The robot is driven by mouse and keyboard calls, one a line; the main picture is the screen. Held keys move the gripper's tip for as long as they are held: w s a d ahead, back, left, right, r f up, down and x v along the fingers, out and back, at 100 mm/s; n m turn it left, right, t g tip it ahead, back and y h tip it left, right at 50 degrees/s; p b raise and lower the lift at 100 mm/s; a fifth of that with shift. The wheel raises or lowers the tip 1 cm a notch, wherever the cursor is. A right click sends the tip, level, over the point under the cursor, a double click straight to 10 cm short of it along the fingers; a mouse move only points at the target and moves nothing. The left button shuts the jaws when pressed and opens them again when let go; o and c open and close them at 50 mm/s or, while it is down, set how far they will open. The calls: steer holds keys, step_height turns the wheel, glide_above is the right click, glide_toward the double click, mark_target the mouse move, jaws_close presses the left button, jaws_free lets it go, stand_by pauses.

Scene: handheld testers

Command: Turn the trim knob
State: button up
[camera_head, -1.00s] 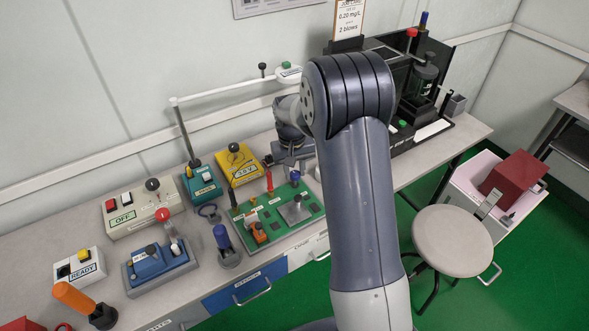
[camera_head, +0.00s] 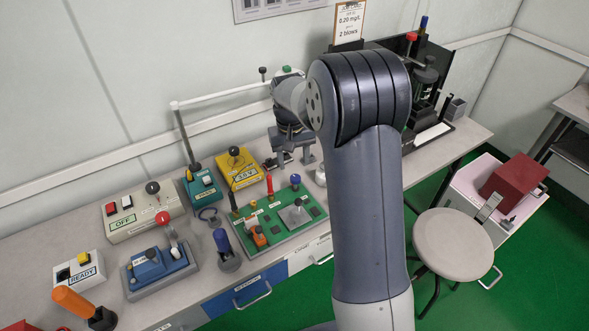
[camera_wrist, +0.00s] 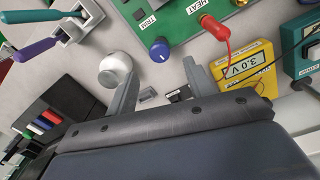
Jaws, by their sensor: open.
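The trim knob (camera_wrist: 160,50) is a dark blue knob on a green circuit board (camera_wrist: 178,22), next to a TRIM label (camera_wrist: 147,22) in the wrist view. In the head view the blue knob (camera_head: 295,180) stands at the board's back right corner. My gripper (camera_wrist: 160,78) is open and empty. Its two fingers are spread on either side of the knob's line in the wrist view, pointing toward it, with the knob beyond the tips. In the head view my gripper (camera_head: 292,158) is just behind the board, apart from the knob.
A white round object (camera_wrist: 115,70) is close beside one finger. A red probe (camera_wrist: 215,28) stands on the board, and a yellow meter (camera_wrist: 248,66) reading 3.0 V lies to the right. A black rack with coloured pens (camera_wrist: 45,122) is at lower left.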

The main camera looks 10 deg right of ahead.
mark_target(295, 177)
steer(key=shift+a+r, duration=0.1)
steer(key=shift+r, duration=2.3)
steer(key=shift+f, duration=0.15)
steer(key=f, duration=1)
steer(key=shift+d+f, duration=0.3)
steer(key=shift+f, duration=0.1)
steer(key=shift+r, duration=0.1)
